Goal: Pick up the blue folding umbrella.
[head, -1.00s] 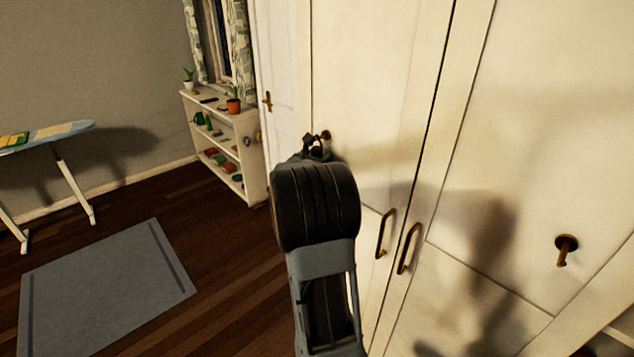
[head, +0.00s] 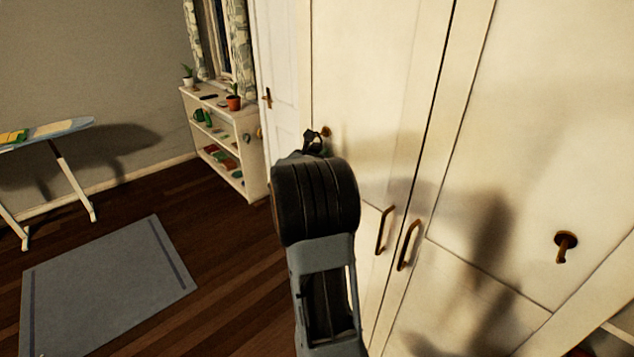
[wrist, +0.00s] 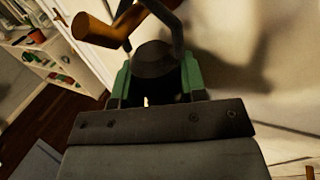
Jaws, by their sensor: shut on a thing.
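My gripper (wrist: 155,78) shows in the wrist view with its two green fingers shut on a short, dark, rounded thing (wrist: 154,60), which seems to be the folding umbrella. It looks nearly black in this light, and no blue shows. A thin dark loop (wrist: 177,35) rises above it, close to a brown peg (wrist: 106,27). I cannot tell if the loop is still around the peg. In the head view my gripper (head: 314,146) is mostly hidden behind my own wrist, just below a brown peg (head: 326,132) on the pale wardrobe.
The pale wardrobe (head: 390,90) stands close on the right, with brown handles (head: 383,230) and another peg (head: 565,246). A white shelf (head: 245,150) with plants stands behind at the left. An ironing board (head: 62,128) and a grey rug (head: 105,285) are farther left.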

